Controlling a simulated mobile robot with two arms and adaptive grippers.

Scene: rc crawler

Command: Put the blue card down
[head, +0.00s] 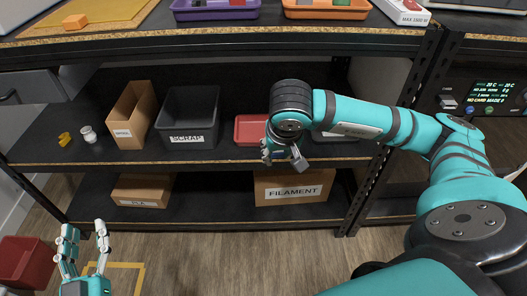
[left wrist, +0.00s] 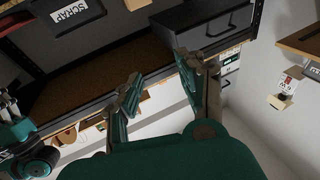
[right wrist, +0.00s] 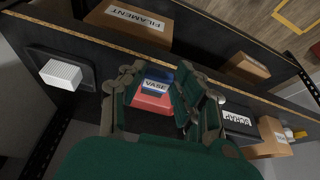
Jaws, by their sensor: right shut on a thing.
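The blue card (right wrist: 158,75), with a white VASE label, shows between the fingers of my right gripper (right wrist: 170,88) in the right wrist view. The gripper is shut on it. A red tray (right wrist: 150,103) lies beyond the card, and I cannot tell whether they touch. In the head view my right gripper (head: 284,153) is over the middle shelf, just right of the red tray (head: 249,130); the card is hidden there. My left gripper (head: 85,250) is open and empty, low in front of the shelves. Its spread fingers also show in the left wrist view (left wrist: 160,80).
A black SCRAP bin (head: 188,118) and a cardboard bin (head: 133,115) stand left of the red tray. A FILAMENT box (head: 293,187) sits on the shelf below. A rack post (head: 385,130) stands right. A dark tray (right wrist: 90,68) holds a white block (right wrist: 60,74).

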